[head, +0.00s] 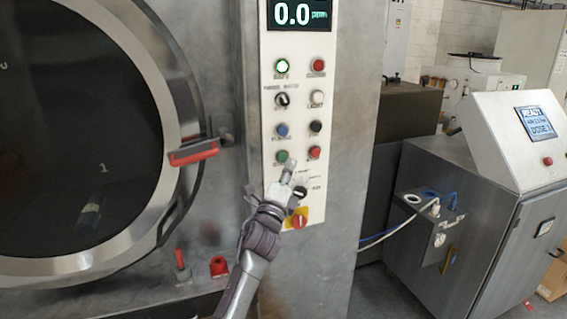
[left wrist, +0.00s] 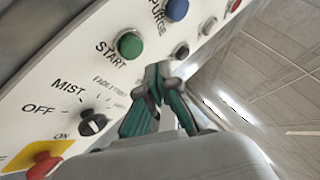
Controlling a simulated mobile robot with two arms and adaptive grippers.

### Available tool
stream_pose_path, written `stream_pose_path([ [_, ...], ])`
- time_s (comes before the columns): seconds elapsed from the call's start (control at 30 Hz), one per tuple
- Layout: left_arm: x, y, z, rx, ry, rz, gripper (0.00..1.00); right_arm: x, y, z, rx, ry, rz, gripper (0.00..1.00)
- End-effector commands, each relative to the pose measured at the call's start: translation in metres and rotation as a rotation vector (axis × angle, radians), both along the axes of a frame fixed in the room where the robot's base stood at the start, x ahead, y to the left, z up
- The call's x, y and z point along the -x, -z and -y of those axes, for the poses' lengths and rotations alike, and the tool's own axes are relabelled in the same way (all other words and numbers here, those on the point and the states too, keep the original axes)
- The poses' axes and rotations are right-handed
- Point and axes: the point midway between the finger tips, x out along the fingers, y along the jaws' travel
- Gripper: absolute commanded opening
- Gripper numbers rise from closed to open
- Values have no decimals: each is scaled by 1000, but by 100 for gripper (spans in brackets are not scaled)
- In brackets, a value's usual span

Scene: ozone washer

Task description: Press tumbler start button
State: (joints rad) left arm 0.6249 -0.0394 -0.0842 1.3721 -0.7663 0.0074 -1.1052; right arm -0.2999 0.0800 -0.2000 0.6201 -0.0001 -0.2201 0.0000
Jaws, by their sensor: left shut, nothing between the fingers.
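The green START button (head: 282,157) sits low on the left column of the white control panel (head: 268,120). It also shows in the left wrist view (left wrist: 129,45), with "START" printed beside it. My left gripper (head: 288,172) is shut and empty, close to the panel just below and right of the green button in the head view. I cannot tell whether the fingertips touch the panel. My right gripper is not in view.
A red button (head: 314,152) is right of the green one, and a blue PURGE button (head: 282,130) is above it. A red knob on a yellow plate (head: 298,219) is below. The round door with a red handle (head: 194,153) is left; a grey cabinet (head: 485,190) stands right.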

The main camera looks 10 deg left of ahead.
Motion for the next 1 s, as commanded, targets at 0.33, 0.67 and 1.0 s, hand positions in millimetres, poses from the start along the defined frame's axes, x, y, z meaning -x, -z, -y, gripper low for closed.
stream_pose_path([
  [0.33,-12,0,-8,1,0,0,0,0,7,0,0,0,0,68],
  [0.67,-11,0,-8,0,-1,-1,0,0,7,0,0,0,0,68],
  [1.0,-11,0,-8,0,-1,-1,0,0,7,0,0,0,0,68],
])
